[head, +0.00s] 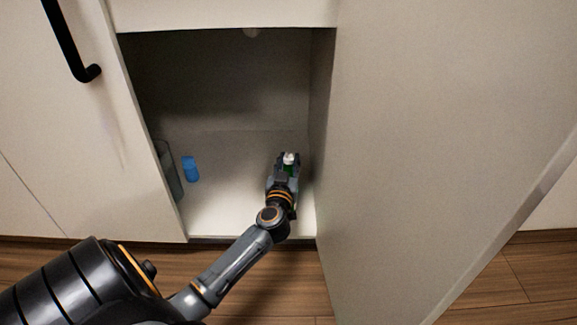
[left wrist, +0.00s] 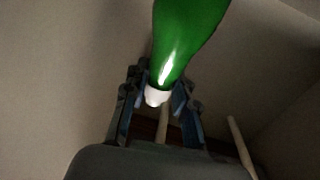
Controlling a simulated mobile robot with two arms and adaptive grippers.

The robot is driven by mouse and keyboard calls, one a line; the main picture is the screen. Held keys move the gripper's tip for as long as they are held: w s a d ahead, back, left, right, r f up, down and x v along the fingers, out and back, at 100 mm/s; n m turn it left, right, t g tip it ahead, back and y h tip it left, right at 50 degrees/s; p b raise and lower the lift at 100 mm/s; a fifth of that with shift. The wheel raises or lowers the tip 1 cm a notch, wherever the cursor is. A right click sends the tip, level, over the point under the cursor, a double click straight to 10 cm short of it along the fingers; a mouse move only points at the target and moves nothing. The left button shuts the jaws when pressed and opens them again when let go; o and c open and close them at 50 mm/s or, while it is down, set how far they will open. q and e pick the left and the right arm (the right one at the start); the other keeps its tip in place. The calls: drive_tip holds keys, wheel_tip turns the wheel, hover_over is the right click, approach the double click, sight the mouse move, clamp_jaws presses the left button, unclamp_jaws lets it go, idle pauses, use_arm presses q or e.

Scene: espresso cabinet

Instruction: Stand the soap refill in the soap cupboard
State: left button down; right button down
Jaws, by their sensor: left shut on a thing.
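The soap refill is a green bottle with a white cap; in the head view the bottle (head: 289,160) shows mostly as its white top, inside the cupboard near its right wall. In the left wrist view the green bottle (left wrist: 185,38) fills the upper middle, its white cap (left wrist: 157,96) between the fingers. My left gripper (head: 288,162) is shut on it, and its fingers also show in the left wrist view (left wrist: 158,98). The bottle's base is hidden in the head view, so I cannot tell whether it touches the floor. The open cupboard (head: 225,205) has a pale floor.
A blue bottle (head: 190,169) and a dark translucent container (head: 168,170) stand at the cupboard's left side. The open door (head: 430,140) stands close on the right of my arm. A closed door with a black handle (head: 72,45) is on the left. The middle floor is clear.

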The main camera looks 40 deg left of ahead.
use_arm(q)
drive_tip(key=shift+r, duration=0.15)
drive_tip(key=c, duration=1.1)
unclamp_jaws()
drive_tip(key=shift+f, duration=0.25)
drive_tip(key=shift+o, duration=0.2)
